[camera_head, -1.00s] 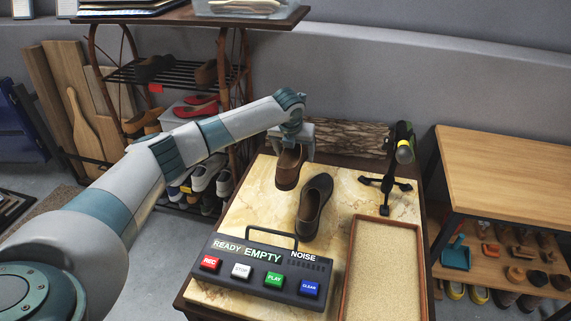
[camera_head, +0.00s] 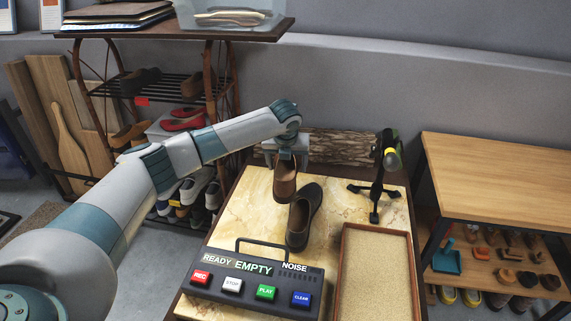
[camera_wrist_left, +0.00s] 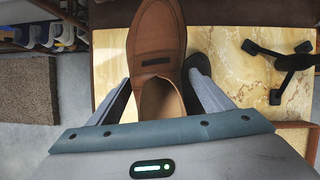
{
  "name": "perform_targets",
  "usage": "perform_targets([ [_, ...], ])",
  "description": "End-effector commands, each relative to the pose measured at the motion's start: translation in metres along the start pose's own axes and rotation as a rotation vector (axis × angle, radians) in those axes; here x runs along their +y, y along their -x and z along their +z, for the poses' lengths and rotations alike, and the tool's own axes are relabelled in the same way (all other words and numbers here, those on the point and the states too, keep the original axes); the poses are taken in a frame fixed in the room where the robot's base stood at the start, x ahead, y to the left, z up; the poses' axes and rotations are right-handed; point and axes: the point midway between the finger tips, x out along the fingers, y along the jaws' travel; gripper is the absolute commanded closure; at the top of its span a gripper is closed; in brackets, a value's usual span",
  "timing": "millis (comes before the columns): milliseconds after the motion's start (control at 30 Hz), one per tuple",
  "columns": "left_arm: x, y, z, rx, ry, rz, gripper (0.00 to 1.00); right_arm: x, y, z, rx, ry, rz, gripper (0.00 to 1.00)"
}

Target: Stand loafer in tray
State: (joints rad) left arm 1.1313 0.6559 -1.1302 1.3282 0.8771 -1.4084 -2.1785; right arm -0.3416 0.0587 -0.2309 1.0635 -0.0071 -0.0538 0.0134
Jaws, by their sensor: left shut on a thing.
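My left gripper (camera_head: 286,155) is shut on a brown loafer (camera_head: 284,182) and holds it toe down over the marble-topped table. In the left wrist view the loafer (camera_wrist_left: 158,48) sits between the two fingers, its opening toward me. A dark loafer (camera_head: 303,216) lies on the table just right of the held one; the held shoe partly overlaps it in the left wrist view. The tray (camera_head: 344,262), with a brown rim and a sandy floor, lies at the table's front right and holds no shoe. My right gripper is not seen.
A button console (camera_head: 247,284) reading READY EMPTY stands at the table's front left. A black stand (camera_head: 377,190) is behind the tray. A log (camera_head: 345,147) lies along the back. A wooden bench (camera_head: 500,185) stands to the right, a shoe rack (camera_head: 150,85) to the left.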

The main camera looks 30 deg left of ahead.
Motion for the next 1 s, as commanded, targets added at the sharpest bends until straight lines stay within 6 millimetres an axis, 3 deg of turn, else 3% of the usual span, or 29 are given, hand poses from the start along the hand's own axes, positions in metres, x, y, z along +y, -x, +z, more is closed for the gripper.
perform_targets([
  [500,-0.048,0.048,-0.061,-0.004,0.583,0.244,0.60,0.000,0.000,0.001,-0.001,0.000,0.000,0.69],
  [1000,-0.066,0.097,-0.143,0.000,1.286,0.536,0.60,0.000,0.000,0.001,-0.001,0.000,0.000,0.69],
])
